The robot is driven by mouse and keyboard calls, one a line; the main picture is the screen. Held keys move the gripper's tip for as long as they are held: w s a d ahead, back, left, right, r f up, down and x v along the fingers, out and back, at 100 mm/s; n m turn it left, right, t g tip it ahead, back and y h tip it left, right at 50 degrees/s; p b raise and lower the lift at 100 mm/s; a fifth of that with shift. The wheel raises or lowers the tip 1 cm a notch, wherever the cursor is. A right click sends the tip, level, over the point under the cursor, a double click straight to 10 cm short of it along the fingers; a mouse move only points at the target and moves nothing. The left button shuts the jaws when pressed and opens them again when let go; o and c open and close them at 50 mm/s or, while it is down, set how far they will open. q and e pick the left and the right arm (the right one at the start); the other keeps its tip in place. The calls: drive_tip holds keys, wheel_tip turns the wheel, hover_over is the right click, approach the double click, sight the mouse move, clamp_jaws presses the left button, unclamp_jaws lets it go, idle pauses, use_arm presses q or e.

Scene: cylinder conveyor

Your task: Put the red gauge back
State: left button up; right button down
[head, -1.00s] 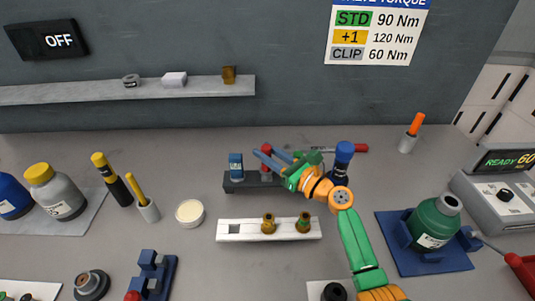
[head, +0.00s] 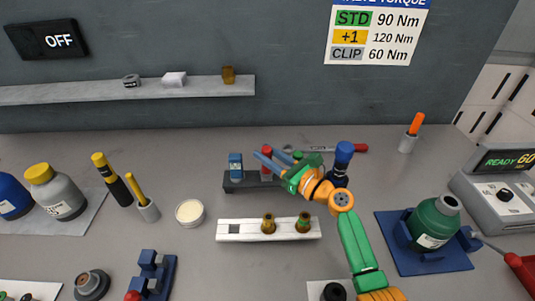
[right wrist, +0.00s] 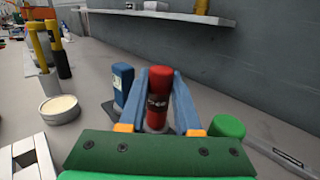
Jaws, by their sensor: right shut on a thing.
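The red gauge (right wrist: 158,97) stands upright between the fingers of my right gripper (right wrist: 160,108) in the right wrist view. The gripper is shut on it. In the head view my right gripper (head: 263,160) is at the dark gauge rack (head: 240,186), and the red gauge's top (head: 267,150) shows just behind the fingers. The blue gauge (head: 236,164) stands in the rack's left end; it also shows in the right wrist view (right wrist: 121,84). A green gauge (right wrist: 227,127) is right of the fingers. Whether the red gauge is fully seated is hidden. My left gripper is out of view.
A white block (head: 262,237) with two brass fittings stands in front of the rack. A dark blue-topped tool (head: 343,156) stands beside my right wrist. A round cream tin (head: 189,213) is to the left.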

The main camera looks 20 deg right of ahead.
drive_tip(key=shift+f+b, duration=0.45)
drive_tip(key=shift+f, duration=0.15)
drive_tip(key=shift+s+a+f+b, duration=0.2)
drive_tip(key=shift+a+f+b, duration=0.2)
drive_tip(key=shift+a, duration=0.05)
drive_tip(key=c, duration=1)
unclamp_jaws()
drive_tip(key=shift+a, duration=0.15)
drive_tip(key=o, duration=0.5)
drive_tip(key=shift+s+a, duration=0.1)
drive_tip(key=shift+a, duration=0.25)
